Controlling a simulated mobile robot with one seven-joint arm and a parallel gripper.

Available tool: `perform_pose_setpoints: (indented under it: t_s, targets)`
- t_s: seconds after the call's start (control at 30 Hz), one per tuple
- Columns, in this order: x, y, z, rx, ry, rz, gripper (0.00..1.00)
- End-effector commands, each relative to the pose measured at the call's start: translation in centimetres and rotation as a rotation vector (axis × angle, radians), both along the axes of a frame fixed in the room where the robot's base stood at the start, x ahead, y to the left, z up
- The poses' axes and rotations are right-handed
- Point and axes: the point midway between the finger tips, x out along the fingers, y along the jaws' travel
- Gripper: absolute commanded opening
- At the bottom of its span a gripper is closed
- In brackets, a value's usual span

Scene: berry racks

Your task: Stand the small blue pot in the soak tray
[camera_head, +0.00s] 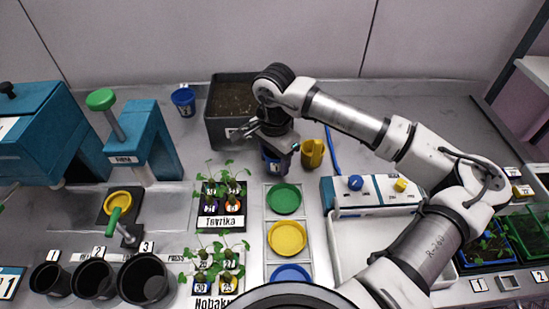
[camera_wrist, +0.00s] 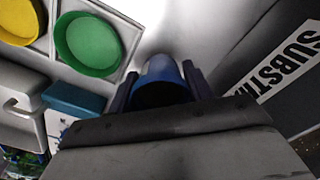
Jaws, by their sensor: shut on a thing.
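A small dark-blue pot (camera_head: 271,163) is held in my gripper (camera_head: 272,150), upright or nearly so, above the bench just behind the green disc. In the wrist view the blue pot (camera_wrist: 158,80) sits between the two fingers (camera_wrist: 160,88), which are shut on it. A large shallow white tray (camera_head: 345,262), which looks like the soak tray, lies to the right of the colored discs. My arm hides much of that tray. Another blue pot (camera_head: 183,101) with a white label stands at the back left, apart from my gripper.
A dark substrate bin (camera_head: 228,131) stands behind my gripper, with a yellow cup (camera_head: 312,153) to its right. A white holder has green (camera_head: 284,198), yellow (camera_head: 287,238) and blue (camera_head: 291,273) discs. A control box (camera_head: 375,193) borders the tray's back. Seedling racks (camera_head: 221,222) stand left.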

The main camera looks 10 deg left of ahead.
Motion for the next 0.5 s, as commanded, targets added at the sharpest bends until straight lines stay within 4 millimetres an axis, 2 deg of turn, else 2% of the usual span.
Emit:
perform_pose_setpoints:
  t_s: [0.13, 0.5]
  targets:
    - [-0.1, 0.0, -1.1, 0.001, 0.001, 0.001, 0.25]
    - [0.0, 0.0, -1.6, -0.001, -0.001, 0.001, 0.25]
